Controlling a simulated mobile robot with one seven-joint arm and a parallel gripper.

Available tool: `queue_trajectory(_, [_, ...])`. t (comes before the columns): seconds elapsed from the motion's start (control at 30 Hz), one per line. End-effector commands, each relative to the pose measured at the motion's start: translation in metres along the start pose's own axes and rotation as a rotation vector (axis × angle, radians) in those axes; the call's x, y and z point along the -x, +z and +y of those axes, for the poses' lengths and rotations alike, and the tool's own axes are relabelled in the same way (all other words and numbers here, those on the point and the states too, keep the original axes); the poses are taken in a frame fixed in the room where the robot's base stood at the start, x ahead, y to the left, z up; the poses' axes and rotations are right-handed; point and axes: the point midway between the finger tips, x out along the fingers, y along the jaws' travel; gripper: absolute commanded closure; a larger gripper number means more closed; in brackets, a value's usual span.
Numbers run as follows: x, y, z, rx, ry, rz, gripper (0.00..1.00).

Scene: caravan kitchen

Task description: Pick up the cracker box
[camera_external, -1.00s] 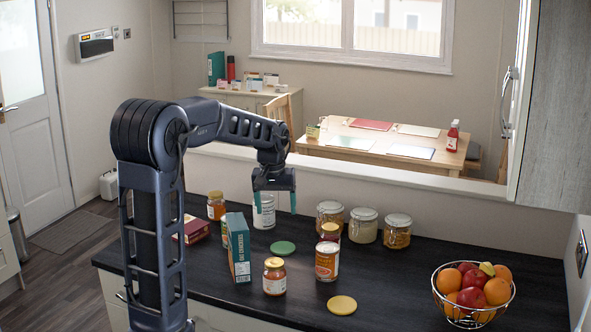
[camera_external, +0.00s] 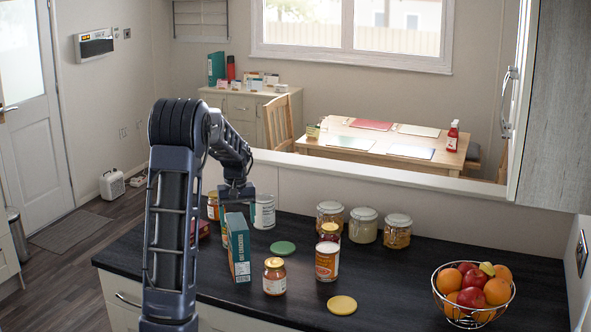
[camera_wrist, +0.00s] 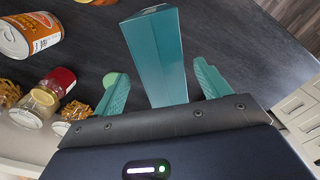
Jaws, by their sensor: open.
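The cracker box (camera_external: 239,250) is a teal upright carton with "oat crackers" lettering, standing on the dark counter. My gripper (camera_external: 237,200) is at its upper end, just above and behind it in the external view. In the wrist view the teal box (camera_wrist: 158,55) stretches between my two teal fingers, with a gap on either side. My gripper (camera_wrist: 160,75) is open and holds nothing. Whether the fingertips reach below the box's top cannot be told.
A white-labelled can (camera_external: 263,212) stands close right of my gripper. A red box (camera_external: 204,229) is partly hidden behind my arm. The fruit bowl (camera_external: 472,313) is far right.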

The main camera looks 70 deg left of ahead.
Motion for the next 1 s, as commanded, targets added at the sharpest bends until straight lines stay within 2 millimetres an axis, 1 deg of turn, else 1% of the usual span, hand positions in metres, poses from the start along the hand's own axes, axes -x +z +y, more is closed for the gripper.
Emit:
queue_trajectory(0.03, [-0.004,0.000,0.000,0.000,0.000,-0.001,0.25])
queue_trajectory(0.27, [-0.014,0.000,-0.001,0.000,0.000,0.001,0.25])
queue_trajectory(0.37, [-0.025,0.002,-0.003,0.000,0.000,-0.001,0.25])
queue_trajectory(0.5, [-0.045,0.002,-0.003,0.000,0.000,-0.001,0.25])
queue_trajectory(0.6, [-0.055,0.002,-0.003,0.000,0.000,-0.001,0.25])
queue_trajectory(0.7, [-0.059,0.002,-0.003,0.000,0.001,0.001,0.25])
queue_trajectory(0.87, [-0.059,0.002,-0.003,-0.001,0.001,0.001,0.25])
queue_trajectory(1.0, [-0.058,0.002,-0.003,-0.001,0.001,0.001,0.52])
